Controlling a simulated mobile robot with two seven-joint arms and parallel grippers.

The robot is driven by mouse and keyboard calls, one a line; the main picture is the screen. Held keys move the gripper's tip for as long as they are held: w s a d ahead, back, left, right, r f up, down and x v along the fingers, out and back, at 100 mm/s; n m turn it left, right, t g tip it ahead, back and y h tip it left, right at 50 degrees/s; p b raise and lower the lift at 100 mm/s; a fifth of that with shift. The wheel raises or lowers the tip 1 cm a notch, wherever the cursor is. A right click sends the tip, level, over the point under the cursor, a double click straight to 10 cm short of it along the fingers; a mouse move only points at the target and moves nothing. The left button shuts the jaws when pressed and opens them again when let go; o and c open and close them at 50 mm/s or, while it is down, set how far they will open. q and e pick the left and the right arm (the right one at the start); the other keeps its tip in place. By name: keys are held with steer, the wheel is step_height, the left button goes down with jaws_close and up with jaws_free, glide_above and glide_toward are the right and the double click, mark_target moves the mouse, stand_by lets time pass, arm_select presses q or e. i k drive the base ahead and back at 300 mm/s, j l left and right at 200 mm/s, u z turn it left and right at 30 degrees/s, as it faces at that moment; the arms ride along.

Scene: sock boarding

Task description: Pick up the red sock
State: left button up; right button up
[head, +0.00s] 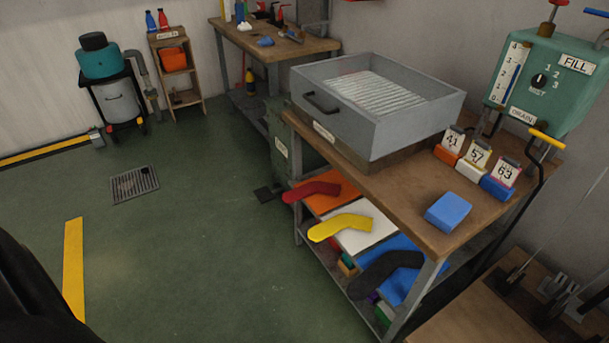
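The red sock (312,190) lies on the left end of the shelf under the wooden workbench (400,190). Its toe end sticks out past the shelf's front edge, and its other end rests on an orange panel (335,197). A yellow sock (340,226) lies beside it on a white panel (367,238). A black sock (385,270) lies on a blue panel (405,284) further right. Neither of my grippers shows in the head view. A dark shape at the lower left edge may be part of my arm.
A grey metal basin (415,125) with a handle stands on the workbench. A blue block (448,212) and number tags 41, 57 and 63 (478,158) are also on top. A green tank (540,80) is at right. The green floor before the shelf is open, with a drain grate (134,184).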

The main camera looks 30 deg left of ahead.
mark_target(294, 195)
steer(key=u, duration=0.95)
steer(key=l+z, duration=0.2)
steer(key=z, duration=0.25)
steer(key=k+l+z, duration=0.1)
steer(key=z, duration=0.4)
steer(key=l+z, duration=0.3)
steer(key=z, duration=0.15)
steer(key=u, duration=1.65)
steer(key=i+l, duration=0.05)
